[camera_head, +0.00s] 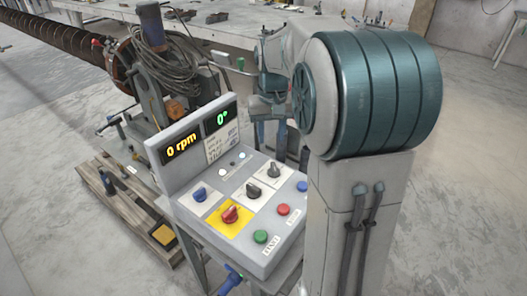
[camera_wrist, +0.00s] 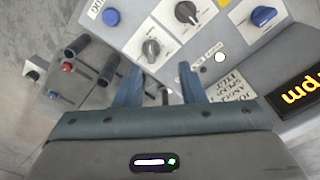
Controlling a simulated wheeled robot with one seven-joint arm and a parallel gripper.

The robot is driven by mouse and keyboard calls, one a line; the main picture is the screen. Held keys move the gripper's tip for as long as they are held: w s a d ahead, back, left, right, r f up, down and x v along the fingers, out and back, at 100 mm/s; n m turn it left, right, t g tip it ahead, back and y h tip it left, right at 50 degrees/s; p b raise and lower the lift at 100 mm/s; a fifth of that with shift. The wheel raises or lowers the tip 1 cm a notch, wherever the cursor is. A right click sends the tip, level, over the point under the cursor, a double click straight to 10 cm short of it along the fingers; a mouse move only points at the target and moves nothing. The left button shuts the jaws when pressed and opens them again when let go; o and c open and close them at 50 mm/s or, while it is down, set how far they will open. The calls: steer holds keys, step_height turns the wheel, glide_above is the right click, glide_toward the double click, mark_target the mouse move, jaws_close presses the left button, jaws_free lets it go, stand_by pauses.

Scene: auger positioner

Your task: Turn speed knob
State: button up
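The control panel (camera_head: 213,232) has several knobs, and its labels are too small to show which is the speed knob. A black knob (camera_head: 253,191) and a grey-black knob (camera_head: 273,169) sit on white plates. A red knob (camera_head: 230,214) sits on a yellow plate, and a blue knob (camera_head: 199,195) is at the left. The display (camera_head: 183,148) reads 0 rpm and 0°. In the wrist view my gripper (camera_wrist: 160,80) is open and empty, with the grey-black knob (camera_wrist: 151,47) beyond its fingertips and apart from them. The black knob (camera_wrist: 187,10) is at the top edge.
Red (camera_head: 283,210), blue (camera_head: 302,186) and green (camera_head: 261,236) buttons line the panel's right side. The upright display housing stands along its back. A machine with coiled cable (camera_head: 180,65) and a long auger (camera_head: 55,35) are behind. A wooden pallet (camera_head: 125,205) lies at left.

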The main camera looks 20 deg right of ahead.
glide_above(274, 166)
step_height(274, 166, down, 2)
steer(key=shift+g, duration=0.3)
step_height(274, 166, down, 14)
steer(key=shift+r+p, duration=0.15)
steer(key=shift+p, duration=0.2)
steer(key=shift+m, duration=0.3)
jaws_close()
